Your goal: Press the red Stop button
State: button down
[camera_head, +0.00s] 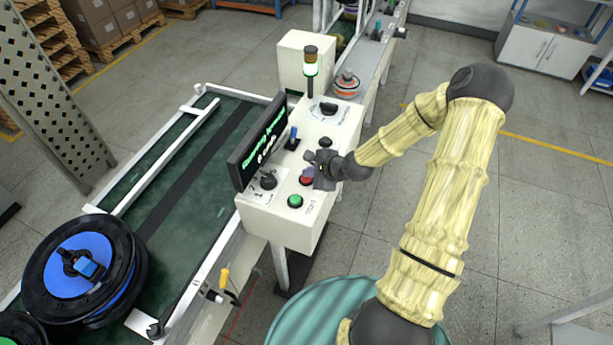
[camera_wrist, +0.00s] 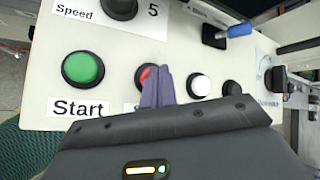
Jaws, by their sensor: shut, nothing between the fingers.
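The red Stop button (camera_head: 307,175) sits on the white control panel (camera_head: 280,214), just beyond the green Start button (camera_head: 295,201). In the wrist view the red button (camera_wrist: 144,75) shows only in part, with its black collar, behind the fingers. Its label is mostly hidden. My gripper (camera_head: 319,171) is shut and empty above the panel at the red button. In the wrist view its purple fingertips (camera_wrist: 159,71) overlap the right side of the button. I cannot tell whether they touch it.
In the wrist view the green button (camera_wrist: 83,69) is left of the fingers and a white button (camera_wrist: 198,84) right. A dark display (camera_head: 257,142) stands along the panel's left edge. A black knob (camera_head: 267,181) and a blue-handled switch (camera_head: 293,138) are also close by.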

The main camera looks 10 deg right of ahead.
aim_at(310, 179)
jog(key=shift+f, duration=0.3)
jog(key=shift+r, duration=0.1)
dwell(0.4)
jog(key=shift+r+p, duration=0.9)
notch_tip(310, 179, up, 5)
jog(key=p, duration=0.4)
jog(key=shift+p, duration=0.35)
